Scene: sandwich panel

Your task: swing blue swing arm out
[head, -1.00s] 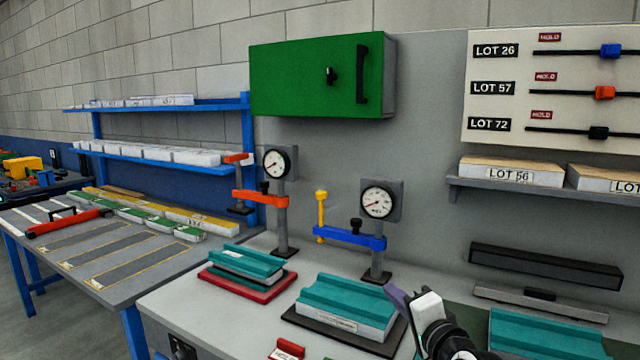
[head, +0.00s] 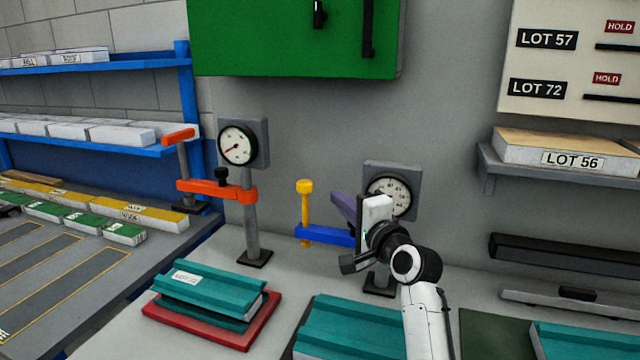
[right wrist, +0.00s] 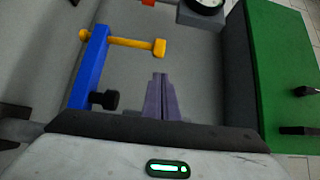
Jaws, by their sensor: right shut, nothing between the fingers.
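The blue swing arm (head: 325,234) reaches left from the right gauge post in the head view. A yellow upright pin (head: 304,205) stands at its free end. In the right wrist view the blue arm (right wrist: 90,65) lies left of my fingers, with the yellow pin (right wrist: 135,43) reaching across beyond their tips. A black knob (right wrist: 105,99) shows near its post end. My right gripper (head: 340,205) is shut and empty, its purple fingers (right wrist: 160,85) together. It is in front of the right gauge, close to the blue arm, with a visible gap in the wrist view. My left gripper is not in view.
An orange swing arm (head: 215,190) on another gauge post (head: 250,215) is to the left. Teal panels (head: 210,285) on a red base and another teal block (head: 350,325) lie on the bench. A green cabinet (head: 280,40) hangs above; a shelf (head: 560,175) is at right.

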